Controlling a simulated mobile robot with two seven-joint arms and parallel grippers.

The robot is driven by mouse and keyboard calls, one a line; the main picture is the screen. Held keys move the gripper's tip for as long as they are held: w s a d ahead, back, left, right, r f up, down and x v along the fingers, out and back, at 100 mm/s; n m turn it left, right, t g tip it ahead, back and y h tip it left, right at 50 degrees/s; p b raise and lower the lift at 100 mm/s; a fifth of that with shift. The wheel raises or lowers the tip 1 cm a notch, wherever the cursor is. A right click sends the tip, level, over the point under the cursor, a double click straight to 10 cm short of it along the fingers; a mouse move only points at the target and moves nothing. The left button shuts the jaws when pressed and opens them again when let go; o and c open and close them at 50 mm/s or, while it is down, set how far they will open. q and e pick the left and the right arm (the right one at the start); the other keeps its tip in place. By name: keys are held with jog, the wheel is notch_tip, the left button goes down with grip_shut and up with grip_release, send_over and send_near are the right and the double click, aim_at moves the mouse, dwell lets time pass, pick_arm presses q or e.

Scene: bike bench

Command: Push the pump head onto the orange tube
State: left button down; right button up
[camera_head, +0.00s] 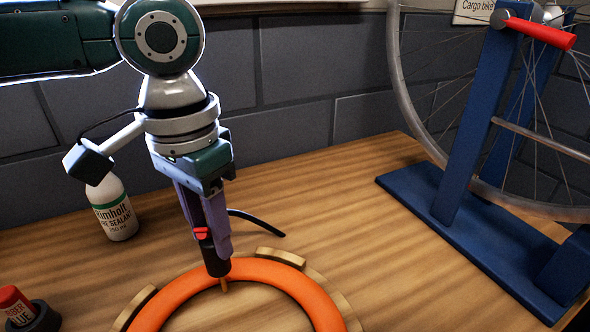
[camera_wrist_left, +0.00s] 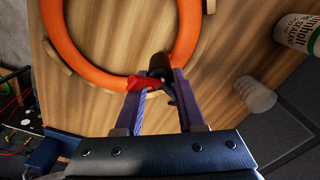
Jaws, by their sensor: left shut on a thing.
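The orange tube (camera_head: 310,291) lies as a ring in wooden holders on the bench; it also shows in the left wrist view (camera_wrist_left: 75,62). A small orange-brown valve stem (camera_head: 224,286) stands at its far edge. My left gripper (camera_head: 208,232) points down over that edge, shut on the black pump head (camera_head: 217,263) with its red lever (camera_head: 201,233). In the left wrist view the pump head (camera_wrist_left: 160,65) sits between the fingers, against or just over the tube. Its lower end is at the valve; how far it is on, I cannot tell. My right gripper is out of view.
A white sealant bottle (camera_head: 112,210) stands behind left. A red-capped glue container (camera_head: 18,305) sits in a dark holder at the front left. A blue wheel stand (camera_head: 462,140) with a wheel fills the right. A black hose (camera_head: 262,220) trails from the pump head. Bench between is clear.

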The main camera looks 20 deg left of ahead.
pick_arm(q)
jog(key=shift+f, duration=0.9)
jog(key=shift+c, duration=2.2)
grip_release()
